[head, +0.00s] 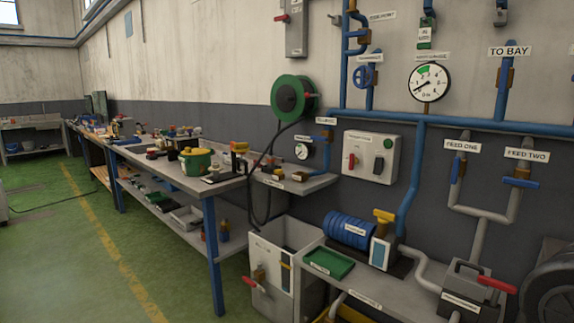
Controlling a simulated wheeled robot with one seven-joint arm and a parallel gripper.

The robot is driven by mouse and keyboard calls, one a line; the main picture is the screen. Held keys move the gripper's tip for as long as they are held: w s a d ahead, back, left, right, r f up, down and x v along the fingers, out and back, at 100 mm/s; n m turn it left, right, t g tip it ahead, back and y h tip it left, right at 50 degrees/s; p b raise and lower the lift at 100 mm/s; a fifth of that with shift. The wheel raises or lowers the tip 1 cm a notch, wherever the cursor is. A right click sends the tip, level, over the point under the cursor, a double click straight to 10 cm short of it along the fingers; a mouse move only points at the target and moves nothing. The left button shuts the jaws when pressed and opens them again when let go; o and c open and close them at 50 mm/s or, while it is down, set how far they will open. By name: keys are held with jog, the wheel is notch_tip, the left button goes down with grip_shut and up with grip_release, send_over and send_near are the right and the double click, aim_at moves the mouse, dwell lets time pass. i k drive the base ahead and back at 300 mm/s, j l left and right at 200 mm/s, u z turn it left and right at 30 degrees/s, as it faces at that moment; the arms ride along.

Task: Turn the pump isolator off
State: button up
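A light grey wall panel (364,171) is mounted above the blue pump. On its face are a red lever (352,160) that stands upright, a dark switch (378,166) and a small green round part (388,143). The label along its top is too small to read, so I cannot tell for sure that it is the pump isolator. The blue ribbed pump (347,230) sits on the low bench below. A second grey box (297,28) with a red handle (282,18) is high on the wall. My gripper is not in view.
A long workbench (232,182) with tools runs along the wall at left. A small shelf (300,185), a green hose reel (294,97), a grey tank (275,275) and the low bench (345,283) stand near the panel. Green floor (75,260) is clear at left.

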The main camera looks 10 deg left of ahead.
aim_at(353, 160)
jog(key=u, duration=0.25)
jog(key=i+j, duration=0.8)
jog(key=j, duration=0.15)
jog(key=i+j+z, duration=0.1)
jog(key=i+j, duration=0.7)
jog(key=j, duration=0.2)
jog(key=i+j, duration=0.4)
jog(key=i+j+z, duration=0.1)
jog(key=i+j, duration=0.3)
jog(key=j, duration=0.2)
